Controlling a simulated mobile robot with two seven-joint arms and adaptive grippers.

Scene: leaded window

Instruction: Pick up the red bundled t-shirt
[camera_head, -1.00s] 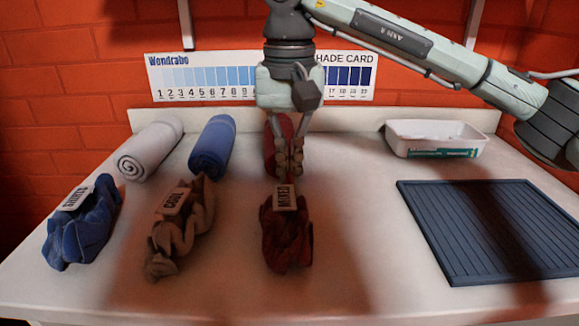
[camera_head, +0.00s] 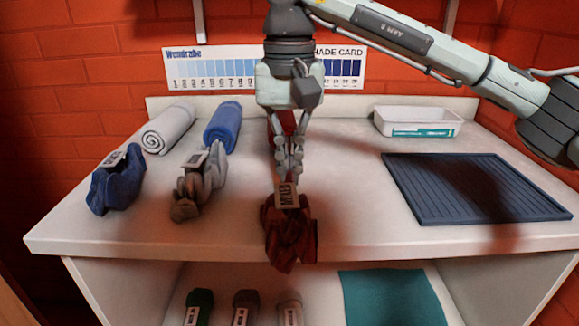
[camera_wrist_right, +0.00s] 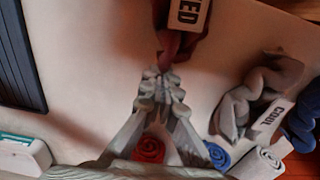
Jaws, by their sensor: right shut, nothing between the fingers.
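The red bundled t-shirt (camera_head: 290,235) is a dark red crumpled bundle with a tag marked MIXED (camera_head: 286,196). In the head view it overlaps the counter's front edge; I cannot tell whether it hangs free. My right gripper (camera_head: 288,178) points down with its fingers shut, its tips at the tag end of the bundle. In the right wrist view the fingertips (camera_wrist_right: 163,72) meet a strip of red cloth (camera_wrist_right: 178,45), with the tag beyond; no cloth shows clearly between the fingers. My left gripper is not in view.
A blue bundle (camera_head: 118,182) and a brown-grey one (camera_head: 200,181) lie left. A dark ribbed mat (camera_head: 475,187) and white tub (camera_head: 418,122) are right. A shelf below holds several items.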

